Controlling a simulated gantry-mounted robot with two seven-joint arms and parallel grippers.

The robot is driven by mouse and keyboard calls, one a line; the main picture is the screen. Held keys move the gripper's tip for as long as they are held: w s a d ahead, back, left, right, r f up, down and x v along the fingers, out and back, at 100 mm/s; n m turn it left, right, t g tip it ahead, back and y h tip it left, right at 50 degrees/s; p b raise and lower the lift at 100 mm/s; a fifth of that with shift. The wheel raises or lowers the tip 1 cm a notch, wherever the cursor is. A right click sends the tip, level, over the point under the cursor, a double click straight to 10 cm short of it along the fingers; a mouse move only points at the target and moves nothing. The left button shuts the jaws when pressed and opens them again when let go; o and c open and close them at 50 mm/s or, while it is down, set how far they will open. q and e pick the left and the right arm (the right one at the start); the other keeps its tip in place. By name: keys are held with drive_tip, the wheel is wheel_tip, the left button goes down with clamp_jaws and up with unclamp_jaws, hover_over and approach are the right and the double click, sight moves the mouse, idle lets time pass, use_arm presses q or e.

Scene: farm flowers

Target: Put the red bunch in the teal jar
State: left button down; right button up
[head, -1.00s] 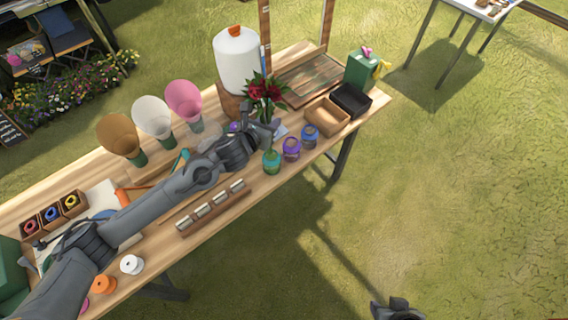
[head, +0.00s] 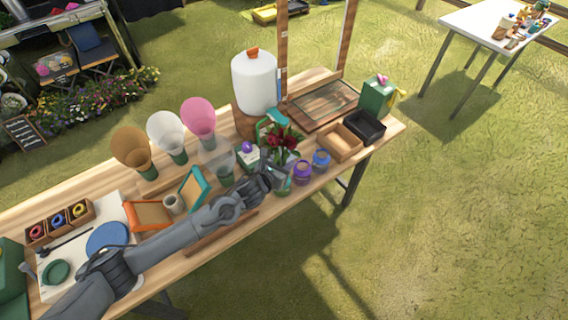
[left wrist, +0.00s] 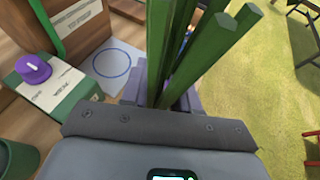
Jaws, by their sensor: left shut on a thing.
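The red bunch (head: 283,143) has dark red blooms, green leaves and thick green stems. My left gripper (head: 266,180) is shut on the stems, which fill the middle of the left wrist view (left wrist: 205,55). The teal jar (head: 284,186) stands at the table's front edge, partly hidden by the gripper and bunch. The bunch is above or just behind the jar; I cannot tell whether the stems are in its mouth. My right gripper is not in view.
A purple jar (head: 303,174) and a blue jar (head: 321,160) stand close to the right. A purple-topped box (head: 248,155) stands left of the bunch. Brown (head: 341,143) and black (head: 366,127) trays lie farther right.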

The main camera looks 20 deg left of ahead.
use_arm(q)
drive_tip(key=shift+f, duration=0.15)
drive_tip(key=c, duration=0.8)
unclamp_jaws()
drive_tip(key=shift+c, duration=0.2)
